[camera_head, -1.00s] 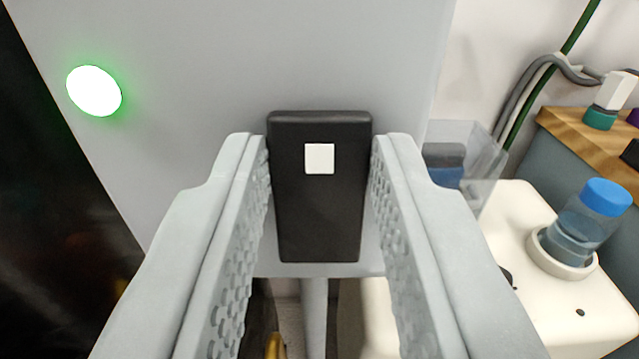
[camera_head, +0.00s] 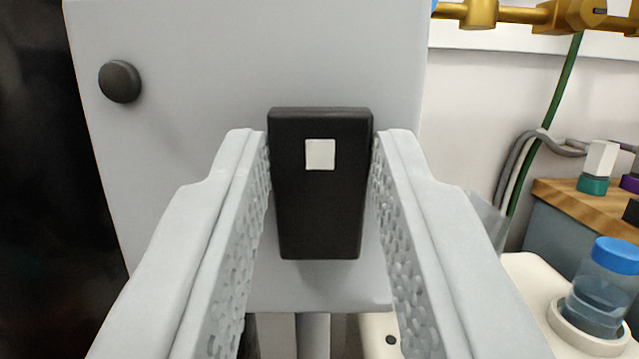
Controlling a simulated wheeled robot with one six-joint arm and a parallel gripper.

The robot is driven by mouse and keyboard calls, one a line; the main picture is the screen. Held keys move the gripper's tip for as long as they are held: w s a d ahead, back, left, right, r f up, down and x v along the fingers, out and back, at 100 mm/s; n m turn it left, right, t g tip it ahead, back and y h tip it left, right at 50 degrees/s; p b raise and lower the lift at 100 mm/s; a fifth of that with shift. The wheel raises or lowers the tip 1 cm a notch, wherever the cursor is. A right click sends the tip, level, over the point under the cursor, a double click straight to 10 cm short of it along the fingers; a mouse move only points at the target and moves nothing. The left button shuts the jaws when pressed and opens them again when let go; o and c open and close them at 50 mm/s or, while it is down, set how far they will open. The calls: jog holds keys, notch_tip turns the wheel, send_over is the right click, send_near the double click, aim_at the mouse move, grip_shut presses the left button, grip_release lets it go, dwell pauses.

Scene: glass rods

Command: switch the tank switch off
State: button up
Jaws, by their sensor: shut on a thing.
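The tank switch (camera_head: 320,215) is a black upright block with a small white square, on the front of a light grey panel (camera_head: 250,60). My gripper (camera_head: 320,160) is shut on the switch, one finger against each side of it. A round indicator lamp (camera_head: 119,82) at the panel's upper left is dark and unlit. The backs of the switch and the inner finger faces touching it are partly hidden.
At the right, a bottle with a blue cap (camera_head: 606,285) stands in a white holder. Behind it are a wooden-topped unit (camera_head: 570,205) with small bottles, grey cables and a green tube (camera_head: 545,125). Brass piping (camera_head: 520,14) runs along the top right. The left side is dark.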

jog(key=o, duration=1)
jog(key=shift+c, duration=0.2)
jog(key=v, duration=1.7)
jog(key=shift+s, duration=0.25)
